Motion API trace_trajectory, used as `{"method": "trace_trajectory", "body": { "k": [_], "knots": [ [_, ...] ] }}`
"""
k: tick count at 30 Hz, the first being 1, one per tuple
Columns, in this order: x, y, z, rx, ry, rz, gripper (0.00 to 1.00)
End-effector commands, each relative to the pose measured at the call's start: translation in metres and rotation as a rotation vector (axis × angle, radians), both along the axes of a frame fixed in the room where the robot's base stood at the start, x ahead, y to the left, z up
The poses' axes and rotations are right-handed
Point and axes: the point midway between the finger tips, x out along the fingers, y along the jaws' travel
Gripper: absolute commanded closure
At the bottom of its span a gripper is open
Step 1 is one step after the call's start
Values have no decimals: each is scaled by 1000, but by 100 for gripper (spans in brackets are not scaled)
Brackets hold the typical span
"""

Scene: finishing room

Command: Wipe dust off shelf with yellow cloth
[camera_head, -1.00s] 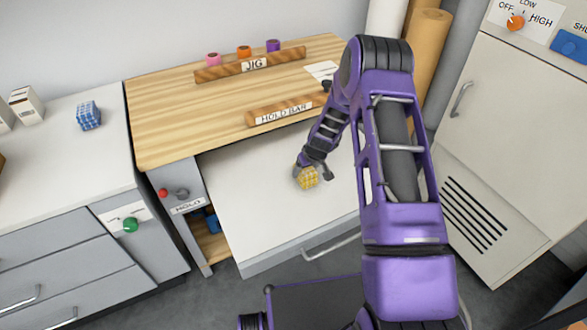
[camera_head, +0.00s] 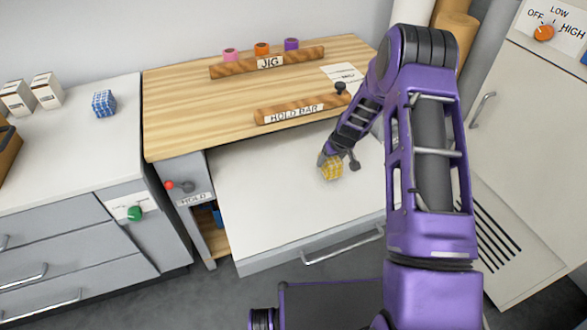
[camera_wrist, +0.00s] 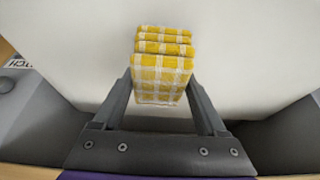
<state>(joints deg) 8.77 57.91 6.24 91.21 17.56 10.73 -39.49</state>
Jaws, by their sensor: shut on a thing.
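The yellow checked cloth (camera_head: 332,168) is folded into a thick pad, with white lines across it. My gripper (camera_head: 336,162) is shut on it, over the white pull-out shelf (camera_head: 265,200) below the wooden bench top. In the wrist view the cloth (camera_wrist: 162,70) sits between the two fingers of my gripper (camera_wrist: 160,95), its layered folds pointing away from the palm. The pale shelf surface (camera_wrist: 70,60) fills the background there. I cannot tell whether the cloth touches the shelf. No dust shows clearly on the shelf.
The wooden bench top (camera_head: 190,115) overhangs the shelf's back, with the hold bar (camera_head: 302,110) and jig bar (camera_head: 268,63) on it. A blue checked cloth (camera_head: 104,103) lies on the left counter (camera_head: 60,150). A grey cabinet (camera_head: 520,130) stands at right. The shelf's left part is clear.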

Motion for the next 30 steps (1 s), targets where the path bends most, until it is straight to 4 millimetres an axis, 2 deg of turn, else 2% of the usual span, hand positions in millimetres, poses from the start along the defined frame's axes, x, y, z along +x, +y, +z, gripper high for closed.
{"method": "trace_trajectory", "body": {
  "k": [6,15,30],
  "knots": [
    [3,1,23,0,-2,2,70],
    [5,2,44,0,-1,1,70],
    [5,2,46,0,-1,0,70]
  ]
}}
